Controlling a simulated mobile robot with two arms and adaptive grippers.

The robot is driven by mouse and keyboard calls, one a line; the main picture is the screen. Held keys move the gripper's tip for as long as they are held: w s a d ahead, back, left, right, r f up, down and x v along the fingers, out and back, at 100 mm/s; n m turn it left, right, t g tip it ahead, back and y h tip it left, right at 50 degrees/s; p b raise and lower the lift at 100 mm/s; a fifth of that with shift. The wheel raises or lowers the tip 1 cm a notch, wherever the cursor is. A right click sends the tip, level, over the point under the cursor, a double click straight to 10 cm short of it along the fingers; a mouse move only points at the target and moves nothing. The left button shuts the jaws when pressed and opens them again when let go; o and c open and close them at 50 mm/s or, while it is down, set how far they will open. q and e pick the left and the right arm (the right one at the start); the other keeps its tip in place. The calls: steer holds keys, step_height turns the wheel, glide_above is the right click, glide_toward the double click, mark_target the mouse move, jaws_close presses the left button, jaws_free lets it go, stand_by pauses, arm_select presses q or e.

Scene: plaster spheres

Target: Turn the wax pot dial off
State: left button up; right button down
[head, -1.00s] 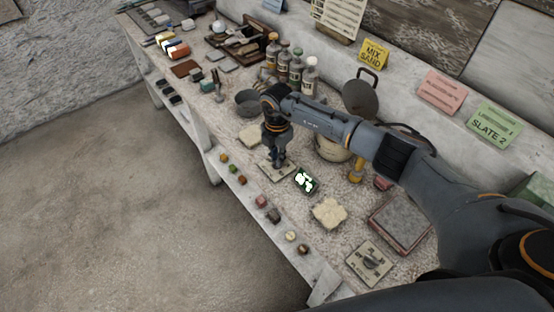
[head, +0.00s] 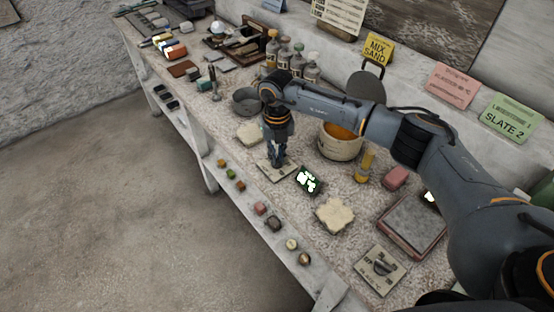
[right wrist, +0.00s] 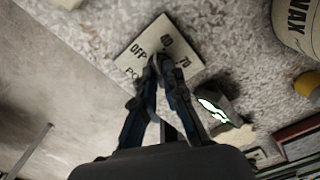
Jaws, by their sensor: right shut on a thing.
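The dial plate (head: 266,169) lies on the bench in front of the pot. My left gripper is out of view.
A small lit display (head: 308,180) stands just right of the dial plate. A second dial plate (head: 381,268) lies near the front edge. An amber jar (head: 365,165), a pale slab (head: 334,214) and a grey-topped tray (head: 412,224) stand nearby. Several small blocks line the lower ledge.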

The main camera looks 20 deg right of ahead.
mark_target(277, 158)
steer(key=n+b, duration=0.3)
steer(key=n, duration=0.1)
steer(key=shift+f+n, duration=0.1)
steer(key=shift+n, duration=0.2)
steer(key=shift+n+b, duration=1.2)
steer(key=shift+n, duration=0.4)
steer(key=shift+r, duration=0.2)
steer(key=c, duration=1.4)
jaws_free()
step_height(277, 158, up, 12)
